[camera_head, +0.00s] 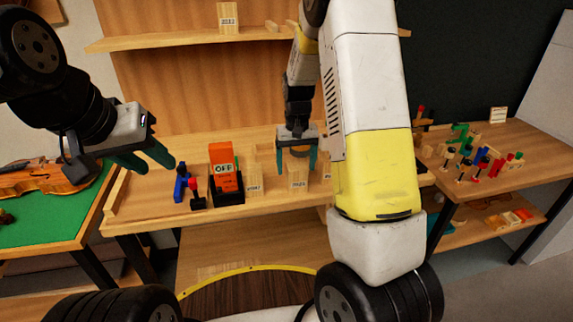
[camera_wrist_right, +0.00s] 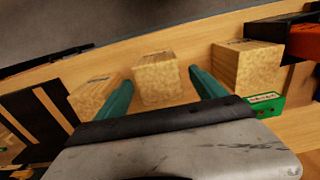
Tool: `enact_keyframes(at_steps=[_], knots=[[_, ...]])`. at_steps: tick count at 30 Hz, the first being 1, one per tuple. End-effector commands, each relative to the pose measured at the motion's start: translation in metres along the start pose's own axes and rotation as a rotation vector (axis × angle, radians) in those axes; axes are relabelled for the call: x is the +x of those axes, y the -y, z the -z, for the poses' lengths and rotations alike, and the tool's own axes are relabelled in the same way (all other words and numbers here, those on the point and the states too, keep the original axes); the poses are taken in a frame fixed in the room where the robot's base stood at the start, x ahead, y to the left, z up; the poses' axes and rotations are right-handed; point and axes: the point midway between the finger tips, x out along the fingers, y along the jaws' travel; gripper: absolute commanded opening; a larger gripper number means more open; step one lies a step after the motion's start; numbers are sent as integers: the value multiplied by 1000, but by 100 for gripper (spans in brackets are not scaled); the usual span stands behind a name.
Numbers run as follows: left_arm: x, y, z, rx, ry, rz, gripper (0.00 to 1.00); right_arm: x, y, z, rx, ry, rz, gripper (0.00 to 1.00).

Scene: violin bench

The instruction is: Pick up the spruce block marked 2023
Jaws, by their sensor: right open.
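Several pale spruce blocks stand on the bench, among them a middle block (camera_head: 297,179), a left block (camera_head: 254,187) and a right one (camera_head: 327,174) partly hidden by my right arm. Their small marks are too blurred to read surely. My right gripper (camera_head: 297,160) is open above the middle block. In the right wrist view, the middle block (camera_wrist_right: 157,80) shows between the fingertips (camera_wrist_right: 160,88), with the other blocks (camera_wrist_right: 245,68) (camera_wrist_right: 95,95) on either side. Another marked block (camera_head: 228,20) stands on the upper shelf. My left gripper (camera_head: 148,158) is open and empty at the left.
A violin (camera_head: 45,180) lies on a green mat at the far left. A side table (camera_head: 500,145) at right holds several coloured clamps.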

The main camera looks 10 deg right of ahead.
Motion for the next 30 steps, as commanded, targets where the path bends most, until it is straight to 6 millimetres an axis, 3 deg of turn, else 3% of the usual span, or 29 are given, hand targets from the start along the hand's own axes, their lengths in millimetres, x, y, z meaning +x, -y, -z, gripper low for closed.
enact_keyframes(at_steps=[6,13,24,30], knots=[[0,0,0,0,0,0,36,24,0,-1,-1,1,0,80],[0,0,0,0,0,0,36,25,0,-1,-1,0,0,80],[0,0,0,0,0,0,36,25,0,-1,-1,0,0,9],[0,0,0,0,0,0,36,24,0,-1,-1,-1,0,8]])
